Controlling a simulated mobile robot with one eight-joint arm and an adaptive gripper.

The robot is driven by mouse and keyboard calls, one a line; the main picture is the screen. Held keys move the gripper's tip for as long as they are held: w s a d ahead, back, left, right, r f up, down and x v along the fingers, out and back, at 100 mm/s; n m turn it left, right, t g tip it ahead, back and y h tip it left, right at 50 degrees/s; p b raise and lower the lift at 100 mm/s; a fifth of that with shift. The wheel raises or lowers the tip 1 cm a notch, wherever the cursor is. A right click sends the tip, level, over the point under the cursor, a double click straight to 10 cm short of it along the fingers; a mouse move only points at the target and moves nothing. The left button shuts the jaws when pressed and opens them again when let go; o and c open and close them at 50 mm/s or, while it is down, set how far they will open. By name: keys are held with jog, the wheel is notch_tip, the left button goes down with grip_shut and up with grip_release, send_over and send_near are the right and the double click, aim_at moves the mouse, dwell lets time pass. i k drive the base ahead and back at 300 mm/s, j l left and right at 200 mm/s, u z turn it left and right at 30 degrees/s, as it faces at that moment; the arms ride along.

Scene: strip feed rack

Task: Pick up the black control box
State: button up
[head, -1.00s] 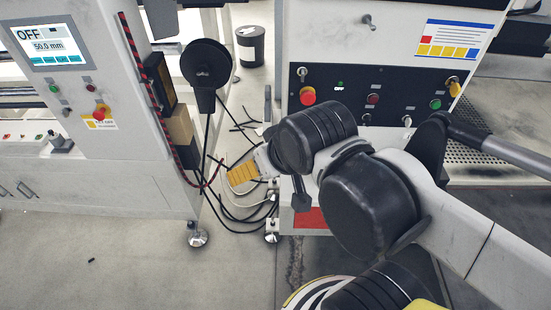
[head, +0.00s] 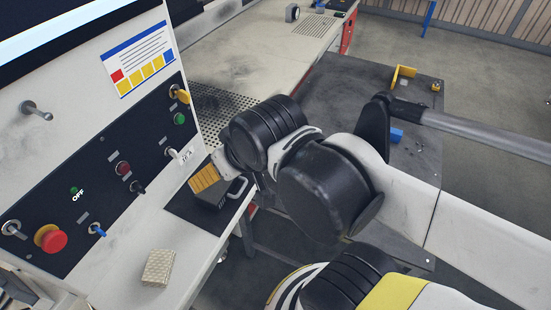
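A black box (head: 211,197) with a pale loop handle at its right side sits on a dark mat (head: 185,208) on the light bench top, below the panel. It looks like the black control box. The end of my arm with my gripper (head: 203,179) shows as a yellow ribbed part just above and in front of the box in the picture. It overlaps the box's upper edge, and I cannot tell whether they touch. The fingers do not show clearly, so I cannot tell whether they are open or shut.
A black panel (head: 100,190) with a red emergency button (head: 50,238), switches and a key stands left. A beige block (head: 158,267) lies on the bench. Behind are a perforated plate (head: 215,108) and a dark table (head: 345,90) with a yellow bracket (head: 403,75) and blue block (head: 396,135).

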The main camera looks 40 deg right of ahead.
aim_at(214, 197)
jog(key=z, duration=0.2)
jog(key=k+j+z, duration=0.1)
jog(key=j+z, duration=0.2)
jog(key=z, duration=0.15)
jog(key=k+j+z, duration=0.15)
jog(key=j+z, duration=0.15)
jog(key=z, duration=0.15)
jog(key=k+j+z, duration=0.2)
jog(key=z, duration=0.3)
jog(key=k+j+z, duration=0.15)
jog(key=z, duration=0.3)
jog(key=k, duration=0.1)
